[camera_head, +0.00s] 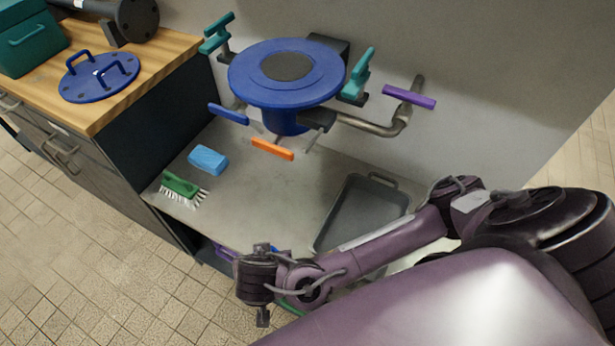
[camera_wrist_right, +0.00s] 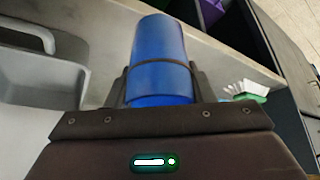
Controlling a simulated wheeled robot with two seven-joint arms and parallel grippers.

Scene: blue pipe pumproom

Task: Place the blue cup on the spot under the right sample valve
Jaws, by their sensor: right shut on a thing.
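The blue cup (camera_wrist_right: 158,60) is between the two fingers of my right gripper (camera_wrist_right: 160,88) in the right wrist view, with a dark band around it. In the head view my right gripper (camera_head: 257,281) is low in the middle, at the front edge of the grey counter; the cup is mostly hidden there. On the wall unit at the back, a pipe with a purple handle (camera_head: 409,97) bends out at the right. An orange handle (camera_head: 272,149) and a blue handle (camera_head: 228,114) sit further left. I cannot make out a marked spot. My left gripper is not in view.
A grey tray (camera_head: 335,238) lies on the right of the counter (camera_head: 250,190). A blue sponge (camera_head: 208,160) and a green brush (camera_head: 180,184) lie at its left. A wooden worktop (camera_head: 165,62) with a blue flange stands higher at the left. The counter's middle is clear.

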